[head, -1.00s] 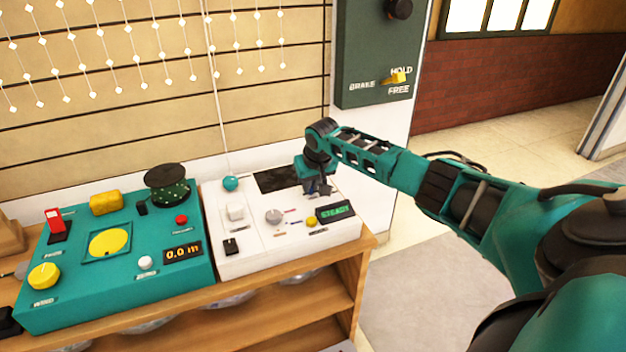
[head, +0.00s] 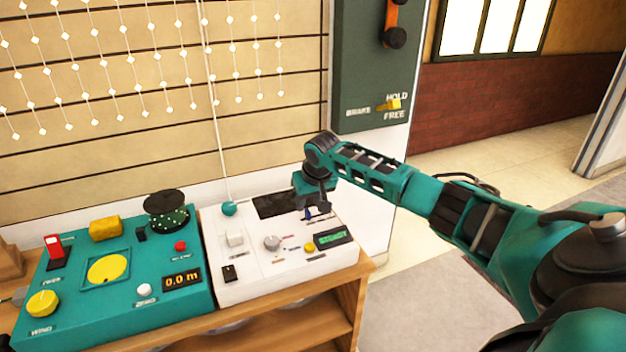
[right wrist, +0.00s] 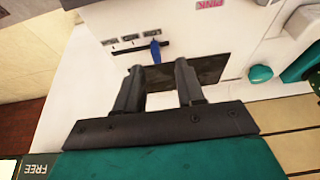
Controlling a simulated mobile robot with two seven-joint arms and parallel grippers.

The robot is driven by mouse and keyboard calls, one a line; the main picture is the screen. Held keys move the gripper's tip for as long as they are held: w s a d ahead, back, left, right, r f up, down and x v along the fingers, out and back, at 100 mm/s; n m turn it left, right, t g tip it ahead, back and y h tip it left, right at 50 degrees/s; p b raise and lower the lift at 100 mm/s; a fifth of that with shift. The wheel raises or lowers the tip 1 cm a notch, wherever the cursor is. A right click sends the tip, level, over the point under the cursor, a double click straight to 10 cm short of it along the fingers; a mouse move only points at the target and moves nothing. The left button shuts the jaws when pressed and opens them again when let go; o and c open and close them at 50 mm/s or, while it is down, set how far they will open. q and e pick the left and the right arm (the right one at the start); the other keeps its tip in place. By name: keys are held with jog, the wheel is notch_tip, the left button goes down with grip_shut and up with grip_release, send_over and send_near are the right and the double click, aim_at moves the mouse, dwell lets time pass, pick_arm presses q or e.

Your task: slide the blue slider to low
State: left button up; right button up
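The small blue slider (right wrist: 155,51) stands in a short dark slot (right wrist: 138,49) on the white console (right wrist: 95,65) in the right wrist view. It is near the slot's right end there, beside the rightmost of three small labels too small to read. In the head view the blue slider (head: 308,214) is a tiny spot beside my right gripper (head: 319,208). In the right wrist view my right gripper (right wrist: 158,70) is open, its two fingers apart with nothing between them. The slider shows just beyond the fingertips, roughly between them; I cannot tell whether they touch. My left gripper is not in view.
The white console also carries a teal ball (head: 229,209), a grey knob (head: 272,242), a yellow knob (head: 309,247) and a green-lit display (head: 332,238). A teal console (head: 120,290) stands left of it. A dark wall panel (head: 365,70) with a yellow lever rises behind.

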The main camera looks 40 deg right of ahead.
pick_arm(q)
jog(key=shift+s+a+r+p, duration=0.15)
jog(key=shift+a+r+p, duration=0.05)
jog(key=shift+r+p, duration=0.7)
pick_arm(e)
jog(key=v, duration=0.8)
jog(key=shift+r, duration=0.2)
